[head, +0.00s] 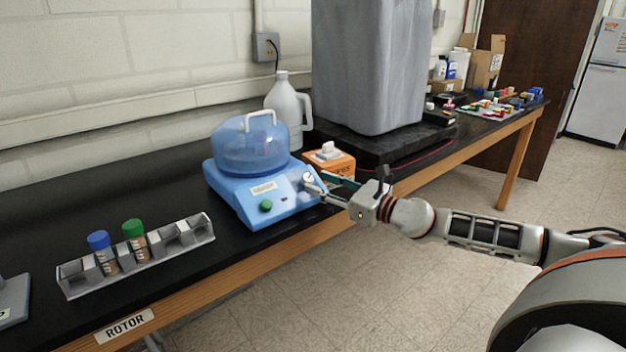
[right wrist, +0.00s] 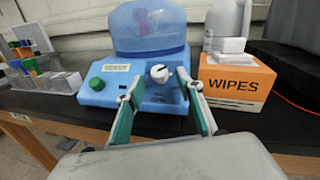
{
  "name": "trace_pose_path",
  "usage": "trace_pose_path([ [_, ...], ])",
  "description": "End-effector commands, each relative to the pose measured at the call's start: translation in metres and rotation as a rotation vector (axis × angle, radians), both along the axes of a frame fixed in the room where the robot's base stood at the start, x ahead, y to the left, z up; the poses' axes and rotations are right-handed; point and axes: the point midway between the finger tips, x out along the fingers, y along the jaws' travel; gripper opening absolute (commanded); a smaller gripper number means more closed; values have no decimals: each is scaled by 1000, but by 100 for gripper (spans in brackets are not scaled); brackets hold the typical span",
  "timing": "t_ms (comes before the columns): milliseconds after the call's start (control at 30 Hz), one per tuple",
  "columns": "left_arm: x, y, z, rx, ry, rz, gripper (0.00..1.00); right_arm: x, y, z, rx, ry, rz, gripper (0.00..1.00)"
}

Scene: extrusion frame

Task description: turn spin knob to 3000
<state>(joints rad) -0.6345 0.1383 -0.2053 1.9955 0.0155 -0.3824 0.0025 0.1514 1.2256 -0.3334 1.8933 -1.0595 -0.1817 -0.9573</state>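The blue centrifuge (head: 262,207) with a domed lid (head: 251,146) stands on the black bench. Its spin knob (head: 309,178) is a pale round knob with a dark mark, on the right of the front panel; it also shows in the right wrist view (right wrist: 159,73). A green button (head: 266,205) sits on the left of the panel. My right gripper (head: 316,187) is at the knob; in the right wrist view its two fingers (right wrist: 160,92) stand apart on either side of the knob, with gaps visible. The numbers around the knob are too small to read. My left gripper is not in view.
An orange wipes box (right wrist: 237,82) stands close to the right of the centrifuge. A white jug (head: 288,108) and a large grey container (head: 370,65) are behind. A tube rack (head: 183,232) with a blue-capped and a green-capped tube is at the left. Bench between rack and centrifuge is clear.

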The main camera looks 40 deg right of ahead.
Motion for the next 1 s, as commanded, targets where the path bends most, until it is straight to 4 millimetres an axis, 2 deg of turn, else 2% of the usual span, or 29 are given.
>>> trace_pose_path([
  [33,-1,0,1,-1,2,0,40,4,1,4,2,-5,0,37],
  [400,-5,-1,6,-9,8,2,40,29,9,2,1,-1,1,37],
  [800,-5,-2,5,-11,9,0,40,32,11,0,0,0,2,37],
  [933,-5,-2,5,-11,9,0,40,32,11,0,0,0,2,3],
  [1000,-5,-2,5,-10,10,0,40,32,11,0,0,0,2,0],
])
